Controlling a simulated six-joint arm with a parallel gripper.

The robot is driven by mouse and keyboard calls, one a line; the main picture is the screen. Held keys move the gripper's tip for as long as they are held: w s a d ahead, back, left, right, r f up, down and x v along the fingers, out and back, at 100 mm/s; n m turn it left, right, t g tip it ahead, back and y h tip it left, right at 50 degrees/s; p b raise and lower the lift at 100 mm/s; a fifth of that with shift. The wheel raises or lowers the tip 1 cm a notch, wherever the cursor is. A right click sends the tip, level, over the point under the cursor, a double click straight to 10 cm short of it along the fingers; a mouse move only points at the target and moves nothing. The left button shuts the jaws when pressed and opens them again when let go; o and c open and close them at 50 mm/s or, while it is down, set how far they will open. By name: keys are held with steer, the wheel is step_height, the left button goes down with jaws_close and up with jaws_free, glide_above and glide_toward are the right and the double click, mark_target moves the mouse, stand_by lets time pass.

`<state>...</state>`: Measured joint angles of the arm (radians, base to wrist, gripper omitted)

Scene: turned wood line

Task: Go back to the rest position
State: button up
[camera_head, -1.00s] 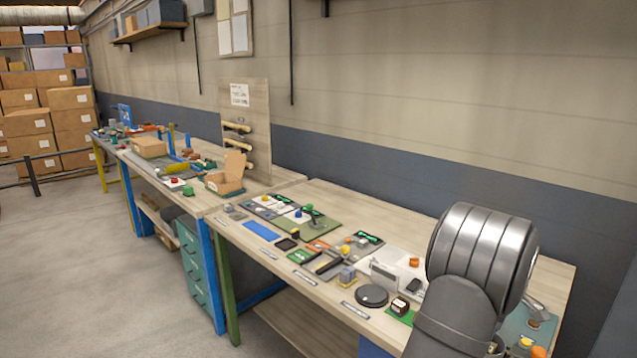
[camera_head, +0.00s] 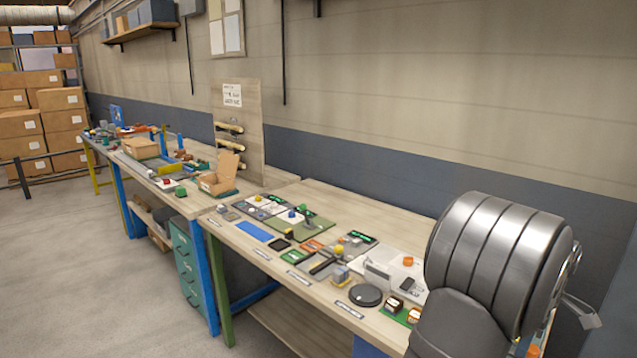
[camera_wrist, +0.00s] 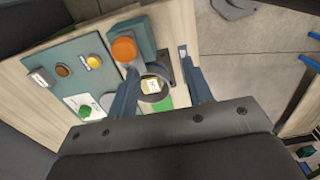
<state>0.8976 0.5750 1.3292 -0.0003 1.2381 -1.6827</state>
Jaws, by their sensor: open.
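My gripper (camera_wrist: 160,72) shows in the wrist view with its two dark fingers spread apart. A dark round holder with a white-labelled piece (camera_wrist: 152,87) shows between the fingers, beyond or below them; I cannot tell how far. No object is pinched by the fingers. In the head view my big grey arm joint covers the right end of the bench, and the fingers cannot be made out clearly there.
The wrist view shows an orange knob (camera_wrist: 124,50) and a teal button panel (camera_wrist: 72,70) beside the left finger. The head view shows the wooden bench (camera_head: 345,205) with a black disc (camera_head: 365,295), a blue mat (camera_head: 255,231) and several small parts. Its back strip is clear.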

steer(key=shift+n, duration=0.3)
steer(key=w+a+f, duration=0.2)
steer(key=w+a, duration=0.1)
steer(key=w, duration=0.2)
steer(key=w+a+f, duration=0.2)
steer(key=w+a, duration=0.1)
steer(key=w, duration=0.2)
steer(key=w+a+f, duration=0.3)
steer(key=w, duration=0.3)
steer(key=shift+a, duration=0.3)
steer(key=f, duration=0.3)
steer(key=shift+w+a+f, duration=0.1)
steer(key=shift+w+a, duration=0.15)
steer(key=shift+w, duration=0.15)
steer(key=shift+f, duration=0.65)
